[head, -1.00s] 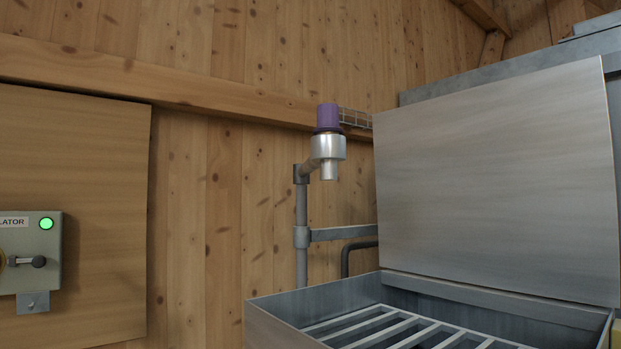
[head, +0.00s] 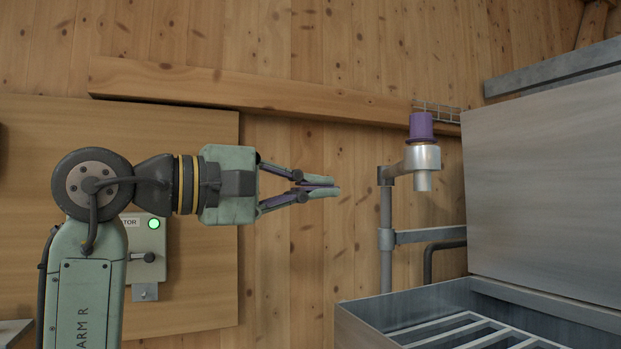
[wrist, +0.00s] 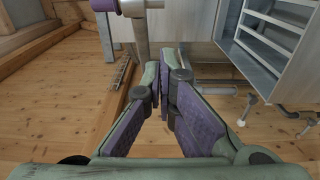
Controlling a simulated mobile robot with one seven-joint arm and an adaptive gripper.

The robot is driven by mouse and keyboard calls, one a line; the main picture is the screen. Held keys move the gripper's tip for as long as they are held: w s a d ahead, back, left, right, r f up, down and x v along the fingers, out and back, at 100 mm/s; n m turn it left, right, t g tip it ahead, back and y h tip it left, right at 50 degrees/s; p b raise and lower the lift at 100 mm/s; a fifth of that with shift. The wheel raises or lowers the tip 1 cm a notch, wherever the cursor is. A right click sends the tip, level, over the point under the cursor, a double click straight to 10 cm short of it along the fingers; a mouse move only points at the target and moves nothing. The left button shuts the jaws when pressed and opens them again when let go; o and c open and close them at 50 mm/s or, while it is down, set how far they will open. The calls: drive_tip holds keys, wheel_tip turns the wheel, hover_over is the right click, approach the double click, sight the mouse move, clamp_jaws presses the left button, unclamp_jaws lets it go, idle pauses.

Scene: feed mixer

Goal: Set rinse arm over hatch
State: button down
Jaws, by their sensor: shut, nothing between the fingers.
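The rinse arm (head: 396,171) is a grey metal pipe on an upright post (head: 386,215), ending in a silver nozzle head (head: 423,160) with a purple cap (head: 421,126). In the wrist view, the gripper's fingertips (wrist: 164,58) meet below the purple cap (wrist: 103,4), which is cut off at the top.
A grey control box with a green light (head: 154,224) is mounted on the wooden panel behind my arm. A horizontal beam (head: 260,92) runs along the wall. A bracket (head: 430,235) joins the post to the hatch side. Free space lies between my gripper and the post.

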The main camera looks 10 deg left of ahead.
drive_tip(key=w+d+p, duration=0.3)
drive_tip(key=d, duration=0.5)
drive_tip(key=shift+w+d, duration=0.35)
drive_tip(key=shift+d, duration=0.05)
